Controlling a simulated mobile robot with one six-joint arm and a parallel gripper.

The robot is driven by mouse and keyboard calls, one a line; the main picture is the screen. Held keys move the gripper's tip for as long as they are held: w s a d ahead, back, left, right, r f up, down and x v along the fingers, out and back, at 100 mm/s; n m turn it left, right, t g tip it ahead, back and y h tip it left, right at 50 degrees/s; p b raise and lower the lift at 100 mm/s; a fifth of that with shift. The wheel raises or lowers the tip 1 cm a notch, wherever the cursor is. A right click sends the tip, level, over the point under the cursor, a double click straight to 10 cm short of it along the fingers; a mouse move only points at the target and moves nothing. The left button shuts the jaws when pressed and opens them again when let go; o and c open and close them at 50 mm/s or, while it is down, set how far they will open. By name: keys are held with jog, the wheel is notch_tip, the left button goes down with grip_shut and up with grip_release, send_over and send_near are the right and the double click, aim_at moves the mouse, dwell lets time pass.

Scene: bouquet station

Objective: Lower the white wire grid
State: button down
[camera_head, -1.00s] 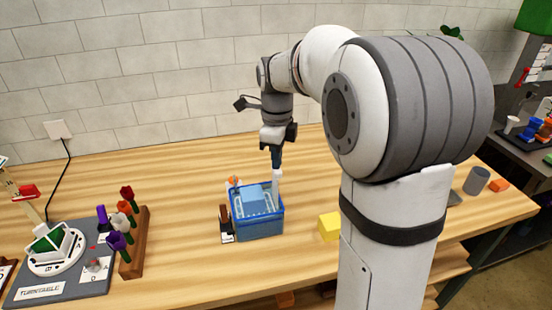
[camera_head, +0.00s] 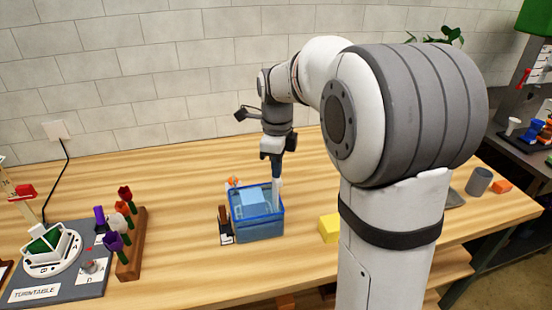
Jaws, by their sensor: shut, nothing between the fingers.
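A blue see-through bin (camera_head: 258,230) stands on the wooden bench. Pale shapes show inside it, but the white wire grid cannot be made out clearly at this size. My gripper (camera_head: 277,200) points down at the bin's right side, shut and with nothing visible between its fingers. Its tip reaches down to the rim or just inside. Whether it touches anything in there, I cannot tell.
A small dark stand (camera_head: 225,225) is at the bin's left, and a yellow block (camera_head: 329,228) is to its right. The turntable station (camera_head: 58,255) and a wooden rack (camera_head: 132,245) of flowers are at left. A grey cylinder (camera_head: 478,181) and an orange block (camera_head: 502,186) are at right.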

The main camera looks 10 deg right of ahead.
jog(key=shift+f, duration=0.1)
jog(key=shift+f+b, duration=0.65)
jog(key=shift+f, duration=0.2)
jog(key=shift+r+p, duration=2.05)
jog(key=shift+r, duration=0.5)
